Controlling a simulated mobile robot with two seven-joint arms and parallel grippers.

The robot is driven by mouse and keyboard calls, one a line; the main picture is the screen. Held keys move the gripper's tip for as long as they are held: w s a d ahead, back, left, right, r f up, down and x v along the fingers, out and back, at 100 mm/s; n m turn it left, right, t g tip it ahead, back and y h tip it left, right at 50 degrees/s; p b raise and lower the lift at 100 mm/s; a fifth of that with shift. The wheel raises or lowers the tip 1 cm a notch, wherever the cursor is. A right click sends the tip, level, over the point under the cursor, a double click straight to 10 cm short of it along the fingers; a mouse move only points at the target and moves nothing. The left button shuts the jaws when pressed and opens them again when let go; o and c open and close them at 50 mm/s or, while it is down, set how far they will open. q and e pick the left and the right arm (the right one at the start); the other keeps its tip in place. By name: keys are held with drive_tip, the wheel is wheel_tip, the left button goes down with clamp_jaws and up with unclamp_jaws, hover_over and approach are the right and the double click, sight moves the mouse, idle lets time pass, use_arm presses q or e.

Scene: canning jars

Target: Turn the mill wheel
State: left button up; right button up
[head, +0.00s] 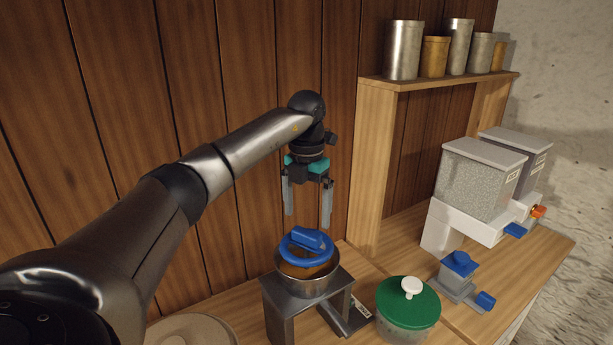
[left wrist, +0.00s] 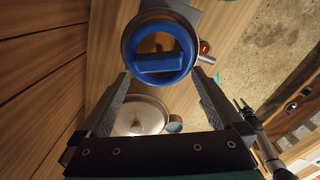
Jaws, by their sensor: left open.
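The mill wheel is a blue ring with a raised blue crossbar (head: 308,240), lying on top of a round metal bowl (head: 305,287) on a metal stand. In the left wrist view the blue wheel (left wrist: 157,67) is at the top middle, with its bar across the ring. My left gripper (head: 307,218) is open and empty, pointing down just above the wheel. Its fingers are apart, one to each side below the wheel in the left wrist view. A small dark pronged part (left wrist: 243,106) at the right there looks like my right gripper; its jaws are unclear.
A green-lidded container (head: 405,306) stands right of the stand. A small blue-topped device (head: 459,264) and dispensers (head: 477,178) stand farther right. Metal and amber canisters (head: 403,50) fill the shelf above. A pale round lid (head: 205,322) is at the lower left. The wood wall is close behind.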

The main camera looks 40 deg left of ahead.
use_arm(q)
wheel_tip(320, 180, up, 10)
drive_tip(key=p, duration=0.1)
drive_tip(key=shift+r, duration=0.15)
idle(0.6)
